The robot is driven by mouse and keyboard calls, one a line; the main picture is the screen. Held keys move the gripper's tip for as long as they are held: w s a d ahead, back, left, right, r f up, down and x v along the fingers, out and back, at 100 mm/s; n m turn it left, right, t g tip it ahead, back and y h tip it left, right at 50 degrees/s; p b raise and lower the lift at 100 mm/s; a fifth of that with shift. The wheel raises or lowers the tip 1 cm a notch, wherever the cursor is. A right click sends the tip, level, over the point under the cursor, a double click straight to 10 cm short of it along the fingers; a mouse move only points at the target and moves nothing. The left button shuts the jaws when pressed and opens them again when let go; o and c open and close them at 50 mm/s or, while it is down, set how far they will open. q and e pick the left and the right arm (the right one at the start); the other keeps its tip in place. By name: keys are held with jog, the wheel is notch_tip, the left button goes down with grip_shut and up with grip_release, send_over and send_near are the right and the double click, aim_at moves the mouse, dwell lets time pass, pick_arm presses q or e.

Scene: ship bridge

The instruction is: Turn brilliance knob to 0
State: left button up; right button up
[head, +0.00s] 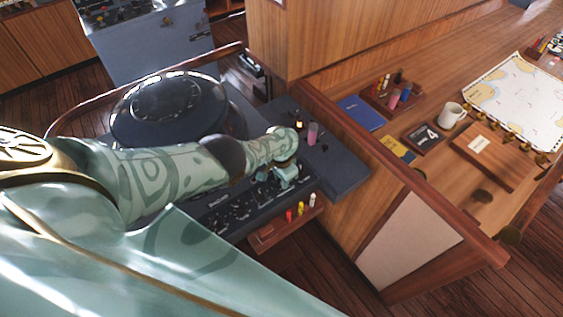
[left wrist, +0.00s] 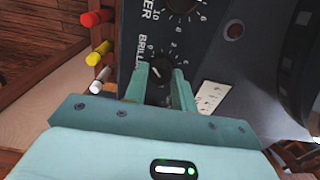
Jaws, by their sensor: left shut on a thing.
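The brilliance knob (left wrist: 157,74) is a small black knob on the dark console panel, beside the partly covered white lettering "BRILL". My left gripper (head: 284,173) is over the front of the console in the head view. In the left wrist view, its two green fingers stand on either side of the knob and are shut on it. A light mark shows on the knob's face, but I cannot read which number it points to. The fingers cover part of the scale. In the head view the knob is hidden by my left gripper and arm. My right gripper is not in view.
Another black knob (left wrist: 183,3) sits just above on the panel. A wooden rack (head: 262,241) with red, yellow and white markers is fixed at the console's front. The round display hood (head: 165,105) rises behind my left arm. A chart table (head: 385,150) with a mug (head: 451,115) stands right.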

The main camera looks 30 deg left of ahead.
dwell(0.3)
pick_arm(q)
jog(key=o, duration=1)
jog(key=shift+r, duration=0.1)
